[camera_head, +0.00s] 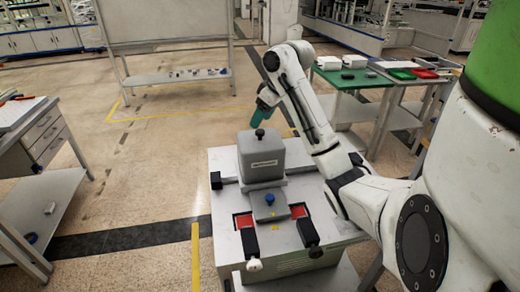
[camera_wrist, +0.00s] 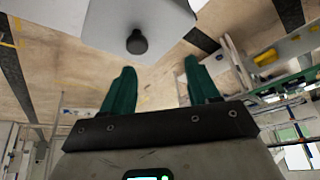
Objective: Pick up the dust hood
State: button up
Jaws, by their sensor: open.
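The dust hood (camera_head: 262,160) is a grey box with a label on its front and a black knob (camera_head: 260,133) on top. It stands upright on the white cabinet (camera_head: 225,203). My gripper (camera_head: 259,117) hangs just above and behind the knob in the head view, its teal fingers overlapping closely there. In the wrist view the two teal fingers of my gripper (camera_wrist: 160,68) are spread, with nothing between them. The hood (camera_wrist: 110,22) and its knob (camera_wrist: 137,42) show beyond the fingertips, apart from them.
A small grey block with a blue knob (camera_head: 270,199) sits in front of the hood. Black clamps (camera_head: 308,232) and red patches (camera_head: 244,221) are near it. A green-topped table (camera_head: 350,78) stands behind right, a drawer desk (camera_head: 40,130) left. Floor left of the cabinet is clear.

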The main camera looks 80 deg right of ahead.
jog(key=s+d+r, duration=0.2)
jog(key=s, duration=0.1)
send_over(262, 132)
jog(key=s, duration=0.2)
jog(key=f, duration=0.4)
jog(key=shift+s+f, duration=0.2)
jog(key=shift+f, duration=0.1)
jog(key=shift+p+x, duration=0.4)
jog(key=shift+x, duration=2.45)
jog(key=shift+s+a, duration=0.1)
jog(key=shift+a, duration=0.05)
jog(key=shift+c, duration=0.3)
grip_shut()
